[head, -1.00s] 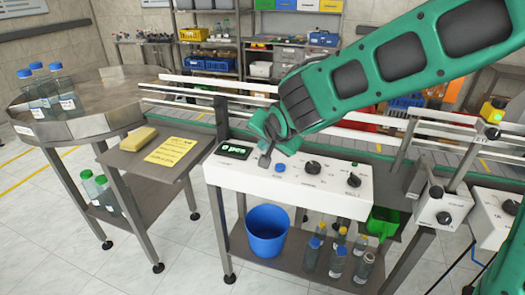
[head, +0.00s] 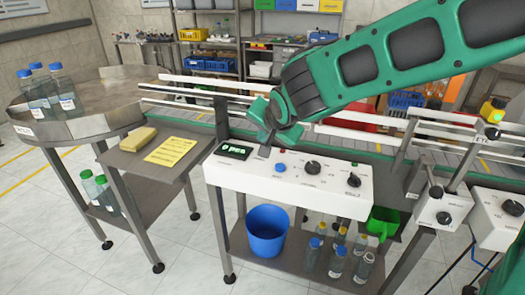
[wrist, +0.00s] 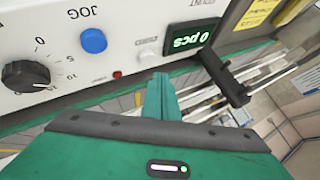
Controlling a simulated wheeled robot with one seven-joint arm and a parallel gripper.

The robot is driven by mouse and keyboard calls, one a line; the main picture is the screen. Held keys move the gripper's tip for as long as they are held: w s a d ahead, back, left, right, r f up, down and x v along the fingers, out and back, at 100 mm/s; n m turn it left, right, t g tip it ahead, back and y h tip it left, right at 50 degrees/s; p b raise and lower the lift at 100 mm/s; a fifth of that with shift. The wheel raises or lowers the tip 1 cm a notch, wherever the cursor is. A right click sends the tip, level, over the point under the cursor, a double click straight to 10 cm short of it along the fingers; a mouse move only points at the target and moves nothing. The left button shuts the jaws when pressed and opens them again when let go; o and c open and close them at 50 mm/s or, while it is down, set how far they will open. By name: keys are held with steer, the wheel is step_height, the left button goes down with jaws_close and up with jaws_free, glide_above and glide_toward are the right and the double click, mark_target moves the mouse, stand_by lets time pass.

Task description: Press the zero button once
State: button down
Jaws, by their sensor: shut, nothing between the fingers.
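The white control panel (head: 315,188) carries a dark counter display (head: 233,152) reading "0 pcs". In the wrist view the display (wrist: 188,39) is at the upper right. A small pale button (wrist: 148,58), apparently the zero button, sits between the display and the blue JOG button (wrist: 93,41), just beyond my fingertips. My gripper (wrist: 160,80) is shut and empty, pointing at the panel's back part beside that button. Contact cannot be told. In the head view my gripper (head: 264,152) hides the pale button.
A black dial (wrist: 26,76) and a small red lamp (wrist: 118,74) are near the JOG button. The conveyor rails (head: 345,123) run behind the panel. A yellow note (head: 170,151) and a sponge (head: 138,139) lie on the shelf to the left.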

steer(key=shift+r, duration=1.95)
